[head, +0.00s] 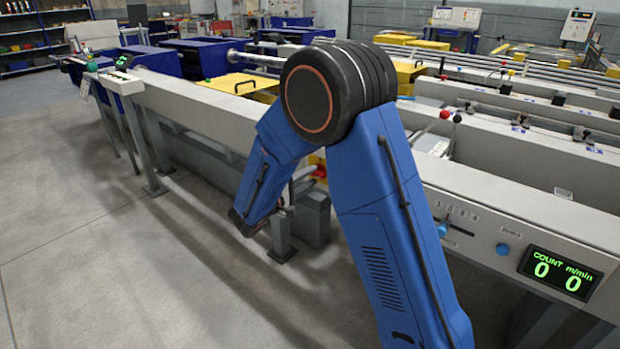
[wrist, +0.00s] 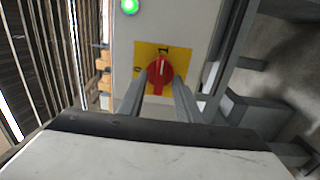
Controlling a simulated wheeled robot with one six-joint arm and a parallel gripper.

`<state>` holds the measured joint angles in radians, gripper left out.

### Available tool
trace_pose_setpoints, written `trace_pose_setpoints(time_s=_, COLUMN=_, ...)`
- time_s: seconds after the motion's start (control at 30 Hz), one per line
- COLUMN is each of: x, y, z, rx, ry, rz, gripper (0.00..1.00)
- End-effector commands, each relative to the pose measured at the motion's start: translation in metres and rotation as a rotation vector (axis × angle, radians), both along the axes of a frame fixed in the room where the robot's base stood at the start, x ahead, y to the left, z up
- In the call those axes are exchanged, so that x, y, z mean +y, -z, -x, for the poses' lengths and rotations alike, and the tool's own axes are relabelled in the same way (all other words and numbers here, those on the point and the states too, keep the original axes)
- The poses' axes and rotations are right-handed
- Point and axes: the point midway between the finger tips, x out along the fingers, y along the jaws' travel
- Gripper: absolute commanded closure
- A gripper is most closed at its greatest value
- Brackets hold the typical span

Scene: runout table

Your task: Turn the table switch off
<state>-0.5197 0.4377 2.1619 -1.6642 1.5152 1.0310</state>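The table switch is a red rotary knob (wrist: 160,76) on a yellow plate (wrist: 143,52) in the wrist view. Its white line points up towards the mark 1; the mark 0 is at the plate's left. My gripper (wrist: 158,84) is open, with one grey finger on each side of the knob's lower part. I cannot tell whether either finger touches the knob. In the head view a small red and yellow patch, likely the switch (head: 320,171), shows beside my blue arm, which hides most of that area.
A lit green lamp (wrist: 130,6) sits above the switch on the grey panel. In the head view a display (head: 559,274) reads COUNT 0 0, with blue knobs (head: 503,249) on the table's front. Grey posts (head: 281,236) stand near my arm. The floor at left is clear.

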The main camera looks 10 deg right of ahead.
Motion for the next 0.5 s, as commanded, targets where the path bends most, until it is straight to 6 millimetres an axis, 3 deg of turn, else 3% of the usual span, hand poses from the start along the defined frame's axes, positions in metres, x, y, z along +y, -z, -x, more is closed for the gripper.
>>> trace_pose_setpoints(time_s=0.4, x=-0.0060, y=0.0001, z=-0.0043, rx=0.001, ry=0.000, rz=-0.001, gripper=0.69)
trace_pose_setpoints(time_s=0.5, x=-0.0059, y=0.0001, z=-0.0043, rx=0.001, ry=0.000, rz=-0.001, gripper=0.90)
